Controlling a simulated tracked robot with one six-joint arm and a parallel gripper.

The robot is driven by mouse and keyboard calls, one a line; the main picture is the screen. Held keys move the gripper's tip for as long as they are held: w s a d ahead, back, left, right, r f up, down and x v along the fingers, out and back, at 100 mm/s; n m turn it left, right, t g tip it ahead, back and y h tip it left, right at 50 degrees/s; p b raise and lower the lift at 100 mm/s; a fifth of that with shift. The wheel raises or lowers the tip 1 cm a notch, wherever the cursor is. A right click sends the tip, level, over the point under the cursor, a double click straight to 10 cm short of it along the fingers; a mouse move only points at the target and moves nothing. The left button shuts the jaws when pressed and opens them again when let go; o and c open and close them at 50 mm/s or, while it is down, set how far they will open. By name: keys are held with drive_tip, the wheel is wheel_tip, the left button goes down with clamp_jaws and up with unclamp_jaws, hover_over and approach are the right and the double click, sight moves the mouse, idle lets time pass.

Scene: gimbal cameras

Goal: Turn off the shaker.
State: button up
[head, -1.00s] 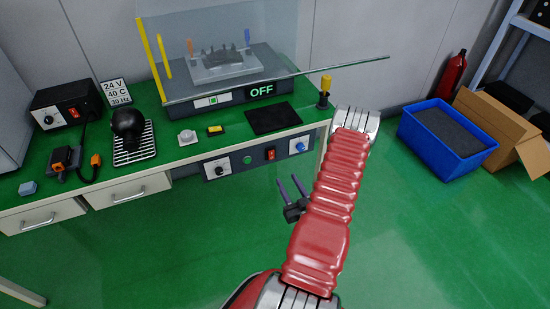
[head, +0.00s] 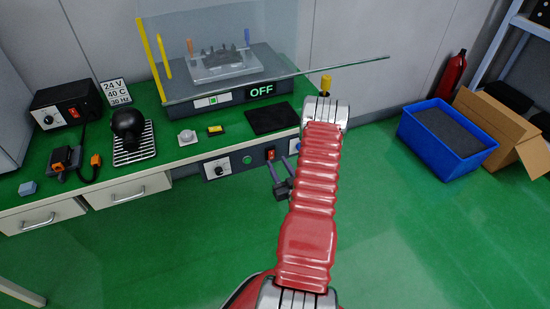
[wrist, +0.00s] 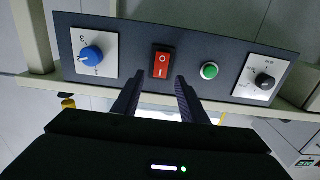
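The shaker (head: 222,92) stands on the bench behind a clear screen, and its display (head: 262,89) reads OFF. A control panel (head: 205,167) is on the bench's front edge. Its red rocker switch (head: 270,154) shows in the wrist view (wrist: 162,63) with O and I marks. There the panel also has a blue knob (wrist: 92,54), a green button (wrist: 209,71) and a black knob (wrist: 265,80). My gripper (head: 279,166) is open and empty before the panel. In the wrist view my fingertips (wrist: 158,76) stand on either side of the switch's lower end; contact cannot be told.
A dark power unit (head: 65,107), a round black flask (head: 127,124) on a rack and a yellow-and-black item (head: 216,130) sit on the bench. A blue crate (head: 445,150) and a cardboard box (head: 500,125) stand right. The floor between is clear.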

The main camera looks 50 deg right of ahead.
sight(272, 154)
drive_tip(key=shift+x, duration=2.15)
clamp_jaws()
